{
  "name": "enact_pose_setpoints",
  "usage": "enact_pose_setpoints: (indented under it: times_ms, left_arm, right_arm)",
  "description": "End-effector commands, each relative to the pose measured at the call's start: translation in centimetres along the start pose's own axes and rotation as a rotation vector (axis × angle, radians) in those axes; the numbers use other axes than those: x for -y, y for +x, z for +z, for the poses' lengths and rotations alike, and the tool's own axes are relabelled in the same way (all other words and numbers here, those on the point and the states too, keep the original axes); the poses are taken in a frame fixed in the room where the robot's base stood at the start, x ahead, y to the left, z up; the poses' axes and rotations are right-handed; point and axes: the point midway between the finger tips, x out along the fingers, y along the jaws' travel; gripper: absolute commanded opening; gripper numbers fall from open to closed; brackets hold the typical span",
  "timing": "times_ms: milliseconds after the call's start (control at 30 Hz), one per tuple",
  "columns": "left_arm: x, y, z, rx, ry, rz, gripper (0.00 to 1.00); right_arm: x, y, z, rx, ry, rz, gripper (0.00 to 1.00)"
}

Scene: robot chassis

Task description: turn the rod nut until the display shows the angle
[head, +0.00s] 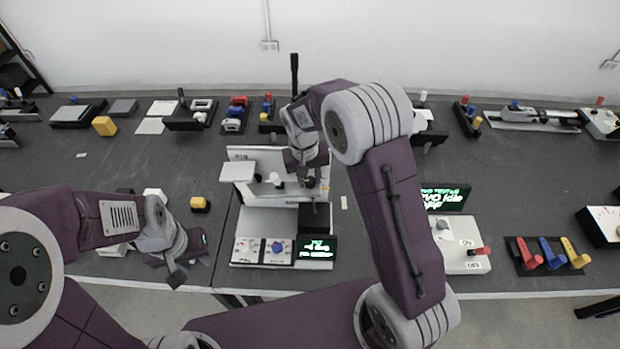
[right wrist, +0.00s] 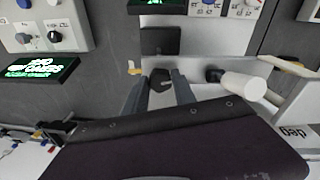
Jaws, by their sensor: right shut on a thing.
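The white test rig (head: 270,196), marked "deg", stands mid-bench, with a white handle (head: 276,180) on it. Its display (head: 317,248) shows green text too small to read; only its edge (right wrist: 170,6) shows in the right wrist view. My right gripper (head: 306,180) is at the rig's right part. In the right wrist view its two dark fingers (right wrist: 160,92) are shut on the dark rod nut (right wrist: 160,78), right of which the white handle (right wrist: 245,87) lies. My left gripper (head: 188,264) is low, left of the rig, apart from it; its jaw opening is unclear.
A knob panel (head: 264,252) sits at the rig's front. Right of my right arm are another green display (head: 444,196), a white switch box (head: 458,246) and coloured levers (head: 548,256). Several devices line the back edge.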

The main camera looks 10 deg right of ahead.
Motion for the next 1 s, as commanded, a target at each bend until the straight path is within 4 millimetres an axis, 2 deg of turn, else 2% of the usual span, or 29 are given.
enact_pose_setpoints:
  times_ms: [33, 400, 1000]
  left_arm:
    - [0.00, 0.05, 0.01, 0.000, 0.000, 0.000, 0.36]
    - [0.01, 0.29, 0.03, 0.000, 0.000, 0.000, 0.36]
    - [0.01, 0.32, 0.03, 0.000, 0.000, 0.000, 0.36]
  right_arm:
    - [0.08, -0.33, -0.53, -0.018, 0.029, -0.001, 0.00]
    - [0.04, -0.35, -0.51, -0.016, 0.192, 0.016, 0.00]
    - [0.02, -0.37, -0.51, -0.016, 0.226, 0.019, 0.00]
